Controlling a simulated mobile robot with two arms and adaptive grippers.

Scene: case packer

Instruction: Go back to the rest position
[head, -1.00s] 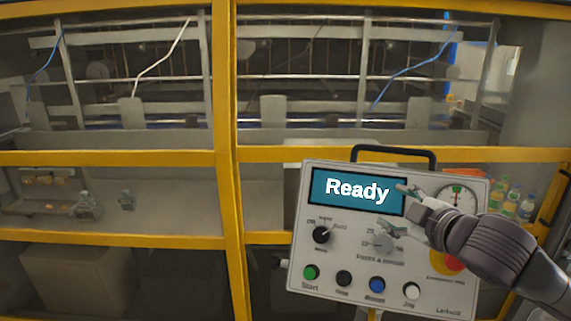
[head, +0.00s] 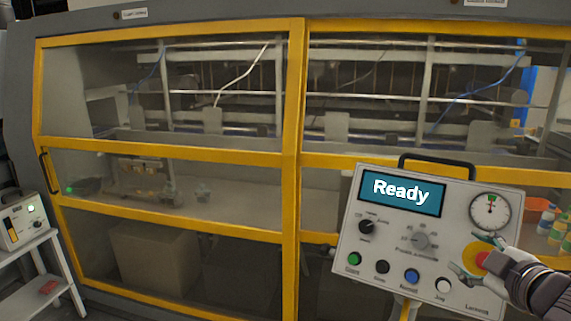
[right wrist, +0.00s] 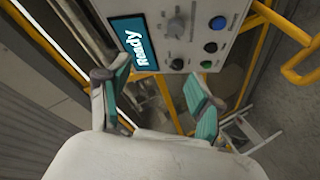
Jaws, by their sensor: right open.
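My right gripper (head: 474,258) is at the lower right of the head view, in front of the control panel (head: 345,262), with its fingers spread and nothing between them. It partly covers the red and yellow emergency button (head: 484,261). The panel's screen (head: 402,191) reads "Ready". In the right wrist view the open right gripper (right wrist: 158,98) has its two teal-padded fingers apart, with part of the panel (right wrist: 185,12) and its screen (right wrist: 141,42) beyond them. I cannot tell a touch with the panel. My left gripper is out of view.
The case packer's yellow-framed glass doors (head: 291,180) fill the background. A gauge (head: 490,211) is at the panel's upper right. Coloured bottles (head: 549,216) stand behind glass at the right. A small device (head: 18,222) sits on a white stand (head: 40,246) at the left.

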